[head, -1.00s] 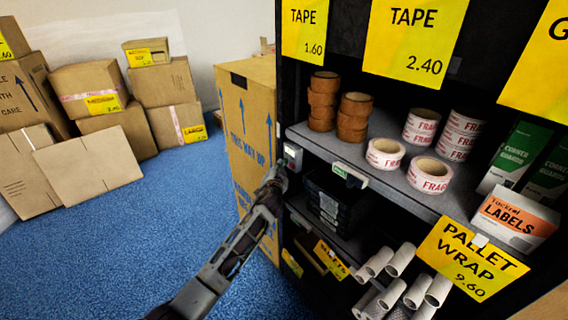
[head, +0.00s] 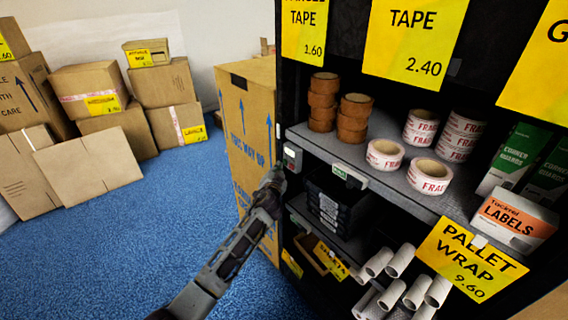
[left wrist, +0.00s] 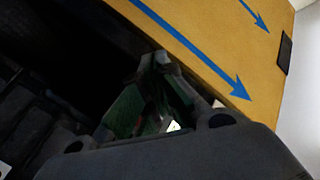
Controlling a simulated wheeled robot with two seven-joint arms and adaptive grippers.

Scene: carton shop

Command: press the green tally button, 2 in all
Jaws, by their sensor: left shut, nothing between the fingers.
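A small pale grey box (head: 292,157) is fixed to the dark left post of the shelf in the head view, with a dark window on its face. A green button on it cannot be made out clearly; my gripper tip is close to its lower part. My left gripper (head: 276,178) is shut and empty, just below and left of this box; contact cannot be told. In the left wrist view my left gripper's fingers (left wrist: 158,95) are dark, with green patches about them whose source is unclear. My right gripper is not in view.
A shelf edge carries a white tag holder with a green strip (head: 349,175). Above it stand brown tape rolls (head: 354,118) and white-red FRAGILE rolls (head: 430,175). A tall carton (head: 247,130) stands left of the shelf. Blue floor (head: 150,220) is clear at left.

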